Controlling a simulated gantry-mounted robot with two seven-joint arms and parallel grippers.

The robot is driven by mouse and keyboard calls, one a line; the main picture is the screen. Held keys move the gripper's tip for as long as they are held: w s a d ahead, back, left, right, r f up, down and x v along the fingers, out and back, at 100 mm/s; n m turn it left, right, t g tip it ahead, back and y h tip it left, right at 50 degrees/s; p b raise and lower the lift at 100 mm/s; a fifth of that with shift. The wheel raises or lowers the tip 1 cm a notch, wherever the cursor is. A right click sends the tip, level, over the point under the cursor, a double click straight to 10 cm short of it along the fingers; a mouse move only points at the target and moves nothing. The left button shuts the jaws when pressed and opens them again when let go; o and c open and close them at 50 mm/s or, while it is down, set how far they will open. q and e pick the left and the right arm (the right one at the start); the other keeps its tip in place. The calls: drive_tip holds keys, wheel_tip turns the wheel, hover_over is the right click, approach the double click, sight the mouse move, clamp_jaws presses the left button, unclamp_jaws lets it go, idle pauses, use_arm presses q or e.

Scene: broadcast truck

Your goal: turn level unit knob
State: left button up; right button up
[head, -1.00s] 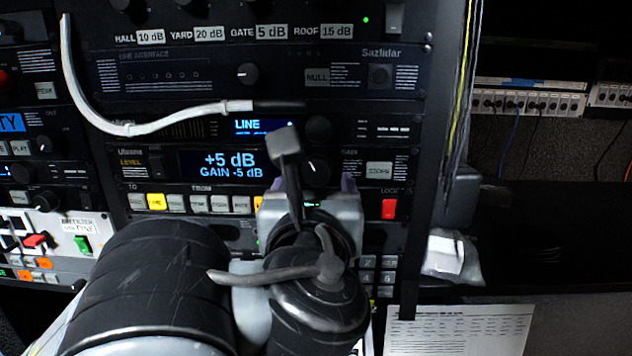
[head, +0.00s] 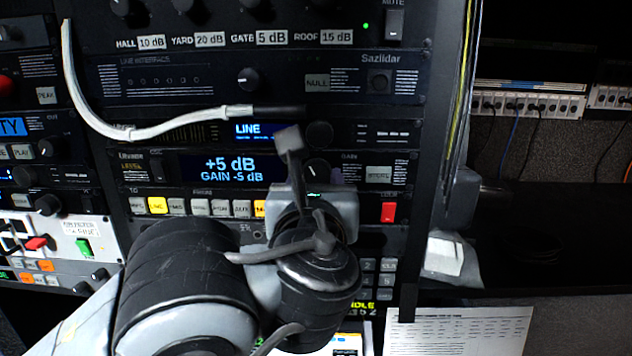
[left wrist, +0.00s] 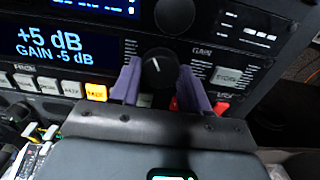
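The level unit (head: 136,173) is a black rack panel with a blue-lit display (head: 232,168) reading "+5 dB" and "GAIN -5 dB". Its knob (head: 316,167) is round and black with a white pointer line, right of the display. In the left wrist view the knob (left wrist: 159,70) shows between the two purple fingers of my left gripper (left wrist: 160,78). The fingers lie close against both sides of it, with no clear gap. In the head view my left gripper (head: 314,178) partly covers the knob's surroundings, and one finger is hidden. My right gripper is not in view.
A row of buttons (head: 200,207), some lit yellow, runs below the display. A red button (head: 388,212) sits right of my gripper. Another knob (head: 319,134) is just above. A white cable (head: 150,133) hangs across the upper left panels.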

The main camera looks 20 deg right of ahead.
use_arm(q)
drive_tip(key=c, duration=0.4)
drive_tip(key=shift+o, duration=0.2)
drive_tip(key=shift+f+n+b, duration=0.15)
drive_tip(key=shift+n+b, duration=1.1)
drive_tip(key=shift+n, duration=0.05)
drive_tip(key=shift+n+b, duration=0.8)
drive_tip(key=shift+n, duration=0.7)
drive_tip(key=o, duration=1.1)
drive_tip(key=shift+c, duration=0.2)
drive_tip(key=shift+s, duration=0.15)
